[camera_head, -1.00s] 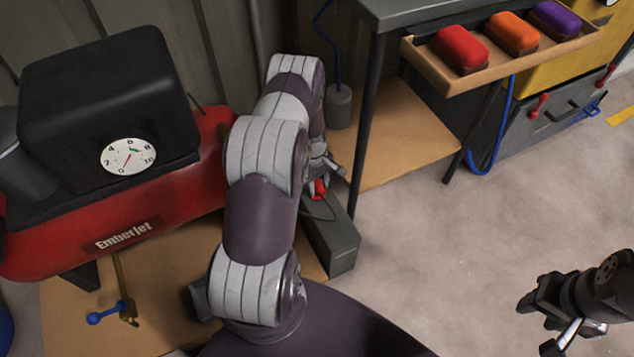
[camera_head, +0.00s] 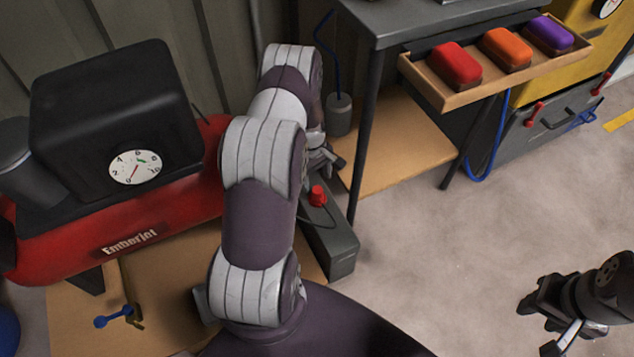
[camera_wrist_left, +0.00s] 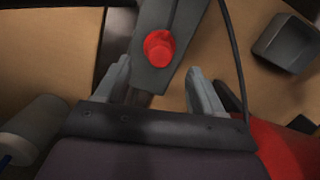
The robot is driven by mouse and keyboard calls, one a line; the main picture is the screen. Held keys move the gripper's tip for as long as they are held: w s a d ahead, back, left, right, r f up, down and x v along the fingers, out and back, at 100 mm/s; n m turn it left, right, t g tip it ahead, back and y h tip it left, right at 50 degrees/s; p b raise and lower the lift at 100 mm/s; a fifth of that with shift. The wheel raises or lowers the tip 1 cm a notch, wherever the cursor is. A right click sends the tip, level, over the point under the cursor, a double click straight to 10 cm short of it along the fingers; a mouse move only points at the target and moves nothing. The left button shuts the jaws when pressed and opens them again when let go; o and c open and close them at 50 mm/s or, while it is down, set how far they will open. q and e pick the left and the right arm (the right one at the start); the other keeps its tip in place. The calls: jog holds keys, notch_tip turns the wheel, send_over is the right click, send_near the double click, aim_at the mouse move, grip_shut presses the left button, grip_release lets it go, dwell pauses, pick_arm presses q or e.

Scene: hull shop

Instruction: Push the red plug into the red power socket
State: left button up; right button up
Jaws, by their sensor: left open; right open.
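The red plug (camera_head: 318,196) stands on top of the long grey power box (camera_head: 331,241) on the floor, with a thin dark cord beside it. The wrist view shows the plug (camera_wrist_left: 159,48) from above, on the grey box (camera_wrist_left: 152,78). The red socket is not seen apart from the plug, so I cannot tell how deep the plug sits. My left gripper (camera_wrist_left: 157,88) is open and empty; its fingers point towards the plug and stand short of it. My right gripper (camera_head: 530,301) is open and empty over bare floor at the right.
A red compressor (camera_head: 110,240) with a gauge stands left of my left arm. A grey bench (camera_head: 440,22) has an open drawer (camera_head: 470,93) holding red, orange and purple cases. A blue cable (camera_head: 480,177) hangs below. The floor between the bench and my right gripper is clear.

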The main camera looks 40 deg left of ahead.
pick_arm(q)
notch_tip(320, 180, up, 6)
jog(key=p, duration=0.2)
jog(key=shift+a, duration=0.35)
jog(key=shift+w, duration=0.1)
